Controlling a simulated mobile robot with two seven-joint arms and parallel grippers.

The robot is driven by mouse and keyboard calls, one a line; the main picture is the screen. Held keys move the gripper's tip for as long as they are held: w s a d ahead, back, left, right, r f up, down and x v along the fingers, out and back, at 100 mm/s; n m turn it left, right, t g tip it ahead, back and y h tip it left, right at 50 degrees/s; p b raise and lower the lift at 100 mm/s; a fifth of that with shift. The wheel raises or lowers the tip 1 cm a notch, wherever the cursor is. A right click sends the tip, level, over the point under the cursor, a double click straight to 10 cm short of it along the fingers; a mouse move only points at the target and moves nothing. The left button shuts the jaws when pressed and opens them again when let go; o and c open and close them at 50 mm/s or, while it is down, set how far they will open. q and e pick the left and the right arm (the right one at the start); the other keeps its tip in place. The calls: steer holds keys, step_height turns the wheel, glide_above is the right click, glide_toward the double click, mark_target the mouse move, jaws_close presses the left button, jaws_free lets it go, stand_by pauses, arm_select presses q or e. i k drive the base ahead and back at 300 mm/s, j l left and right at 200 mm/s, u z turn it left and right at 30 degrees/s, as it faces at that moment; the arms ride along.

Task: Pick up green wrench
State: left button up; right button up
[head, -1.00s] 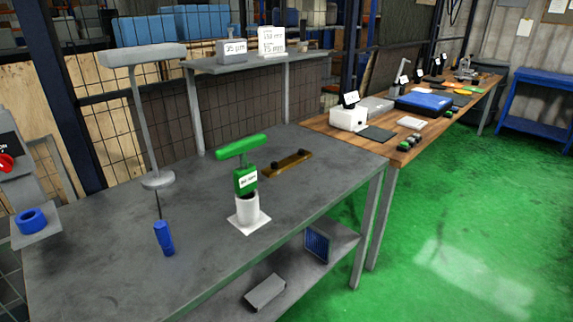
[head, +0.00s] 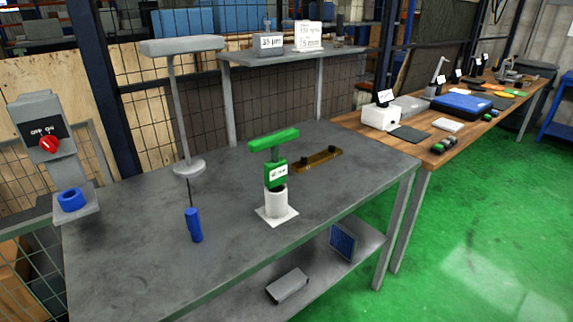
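The green wrench (head: 274,140) is a T-shaped tool with a long green crossbar on top and a green block with a white label below. It stands upright with its lower end in a white cylindrical holder (head: 276,203) on a square white base. The holder stands on the grey metal table (head: 150,262), right of the middle. Neither of my grippers shows in the head view.
A blue-handled screwdriver (head: 194,225) and a grey T-shaped stand (head: 188,168) are left of the wrench. A switch box (head: 45,140) with a blue ring (head: 71,199) is at left. A wooden bench (head: 440,150) extends at right.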

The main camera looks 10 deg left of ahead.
mark_target(275, 170)
steer(key=i+l, duration=0.45)
steer(key=l, duration=0.2)
steer(key=i+l+u, duration=0.35)
steer(key=l+u, duration=0.15)
steer(key=l, duration=0.15)
